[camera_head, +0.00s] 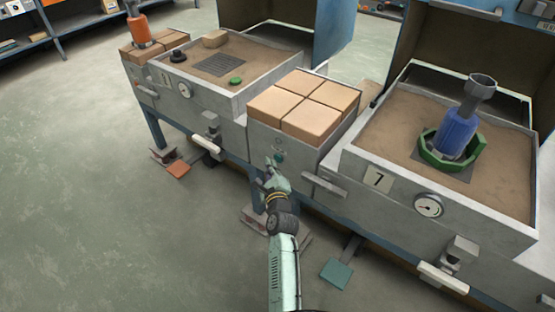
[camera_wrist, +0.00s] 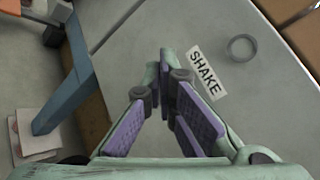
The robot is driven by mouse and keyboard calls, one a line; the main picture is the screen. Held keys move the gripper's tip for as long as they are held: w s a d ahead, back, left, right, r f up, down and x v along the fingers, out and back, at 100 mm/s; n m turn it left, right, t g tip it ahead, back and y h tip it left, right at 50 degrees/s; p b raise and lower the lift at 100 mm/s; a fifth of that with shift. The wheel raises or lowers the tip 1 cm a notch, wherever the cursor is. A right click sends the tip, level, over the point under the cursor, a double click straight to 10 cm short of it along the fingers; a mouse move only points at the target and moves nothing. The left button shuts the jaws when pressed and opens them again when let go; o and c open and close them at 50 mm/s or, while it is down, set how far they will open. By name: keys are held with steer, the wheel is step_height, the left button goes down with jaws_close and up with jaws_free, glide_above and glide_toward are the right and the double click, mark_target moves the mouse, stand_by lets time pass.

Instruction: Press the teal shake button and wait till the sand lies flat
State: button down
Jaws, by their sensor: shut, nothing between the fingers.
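The teal shake button (camera_head: 280,157) is on the grey front panel below the orange blocks, and my gripper (camera_head: 271,163) is right beside it in the head view. My gripper (camera_wrist: 164,58) is shut and empty, with its fingertips at the panel in the wrist view. The SHAKE label (camera_wrist: 207,72) shows beside the fingers, but the button is hidden there. I cannot tell whether the fingertips touch the button. Sand (camera_head: 398,115) fills the right box marked 7, around a green ring and a blue cylinder. Its surface looks fairly even, but parts are hidden.
A grey ring (camera_wrist: 241,47) is on the panel past the label; orange blocks (camera_head: 305,105) top this cabinet. A lever handle (camera_head: 324,185) juts out to the right. A second sand box (camera_head: 215,62) stands left. A teal pedal (camera_head: 337,273) is low at front. Floor at left is clear.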

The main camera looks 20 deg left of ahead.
steer(key=shift+w, duration=0.15)
steer(key=shift+w+d, duration=0.15)
steer(key=shift+w, duration=0.1)
steer(key=shift+w+d+b, duration=0.15)
steer(key=shift+w+b, duration=0.25)
stand_by(0.9)
steer(key=shift+s, duration=0.1)
steer(key=shift+s+a+p, duration=0.3)
steer(key=shift+s+p, duration=0.4)
steer(key=shift+p, duration=0.05)
steer(key=shift+s, duration=0.1)
steer(key=shift+s+a+p, duration=0.3)
steer(key=shift+s+p, duration=0.4)
steer(key=shift+s, duration=0.05)
steer(key=shift+s+a+p, duration=0.25)
steer(key=shift+s+p, duration=0.4)
steer(key=shift+s, duration=0.1)
steer(key=shift+s+a+p, duration=0.3)
steer(key=shift+s+p, duration=0.4)
steer(key=shift+s, duration=0.05)
